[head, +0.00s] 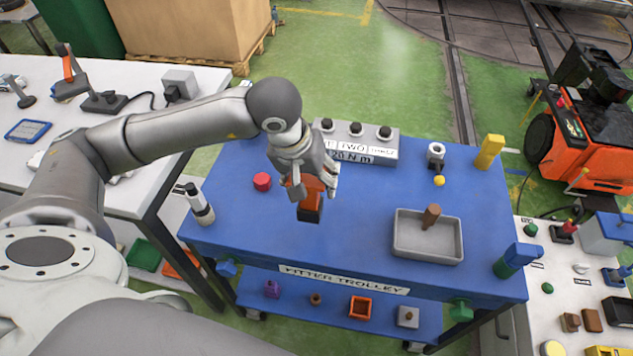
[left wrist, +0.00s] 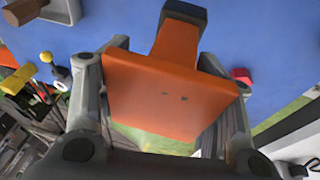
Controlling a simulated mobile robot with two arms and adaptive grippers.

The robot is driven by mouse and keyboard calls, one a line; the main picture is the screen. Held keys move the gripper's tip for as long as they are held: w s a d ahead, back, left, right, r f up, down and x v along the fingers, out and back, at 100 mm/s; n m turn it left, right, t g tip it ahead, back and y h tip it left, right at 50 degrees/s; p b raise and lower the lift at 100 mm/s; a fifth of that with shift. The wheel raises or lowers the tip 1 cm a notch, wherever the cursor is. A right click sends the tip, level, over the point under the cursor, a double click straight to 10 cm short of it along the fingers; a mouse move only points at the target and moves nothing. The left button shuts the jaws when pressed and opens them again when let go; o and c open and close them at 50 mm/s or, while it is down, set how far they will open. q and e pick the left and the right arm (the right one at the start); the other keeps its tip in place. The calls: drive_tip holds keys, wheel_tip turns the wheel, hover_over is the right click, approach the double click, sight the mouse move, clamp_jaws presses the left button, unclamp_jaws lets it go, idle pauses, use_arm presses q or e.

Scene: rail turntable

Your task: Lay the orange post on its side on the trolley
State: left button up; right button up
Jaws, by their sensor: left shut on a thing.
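My left gripper (head: 312,182) is over the blue trolley (head: 355,195), left of its middle. It is shut on the orange post (head: 312,192), whose dark end points down and toward the front. In the left wrist view, the gripper's fingers (left wrist: 160,100) hold the post's broad square orange part (left wrist: 165,95). A narrower stem (left wrist: 178,40) reaches away from it toward the blue top. I cannot tell whether the post touches the trolley. My right gripper is not in view.
A red round piece (head: 262,182) lies left of the post; a grey-and-black cylinder (head: 199,205) stands at the left edge. A grey tray (head: 400,245) with a brown piece is on the right. A grey labelled box (head: 365,148) stands behind. Blue surface between post and tray is clear.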

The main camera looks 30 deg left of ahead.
use_arm(q)
drive_tip(key=p+x, duration=0.2)
drive_tip(key=x, duration=0.4)
drive_tip(key=shift+w+a, duration=0.3)
drive_tip(key=shift+a, duration=0.2)
drive_tip(key=shift+f, duration=0.25)
drive_tip(key=o, duration=1.9)
drive_tip(key=shift+c, duration=0.2)
drive_tip(key=shift+r, duration=0.1)
